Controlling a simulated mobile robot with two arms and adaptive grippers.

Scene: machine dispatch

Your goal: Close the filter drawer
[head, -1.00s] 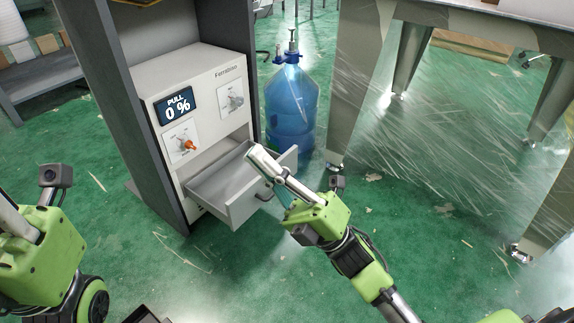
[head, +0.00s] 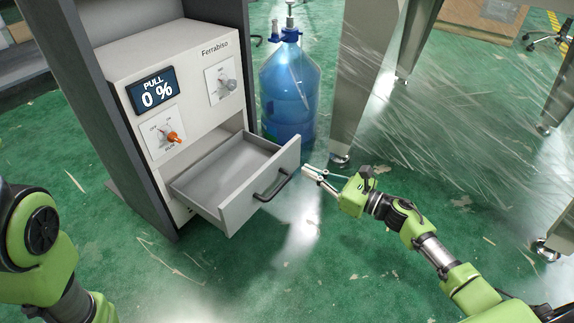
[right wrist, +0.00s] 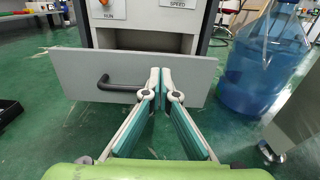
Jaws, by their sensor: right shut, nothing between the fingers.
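The filter drawer (head: 262,187) is a grey open-topped drawer pulled out of the lower part of the white Ferrabiso machine (head: 180,85). Its front panel has a dark bar handle (head: 274,185), and its inside looks empty. My right gripper (head: 308,172) is shut and empty, a little to the right of the drawer front in the head view. In the right wrist view the shut fingertips (right wrist: 160,72) are in front of the drawer panel (right wrist: 75,72), just right of the handle (right wrist: 122,86). I cannot tell whether they touch it. My left arm shows at the lower left, its fingers out of view.
A blue water bottle (head: 289,92) stands on the green floor right of the machine. The machine sits in a dark grey frame (head: 85,90). The floor before the drawer is clear.

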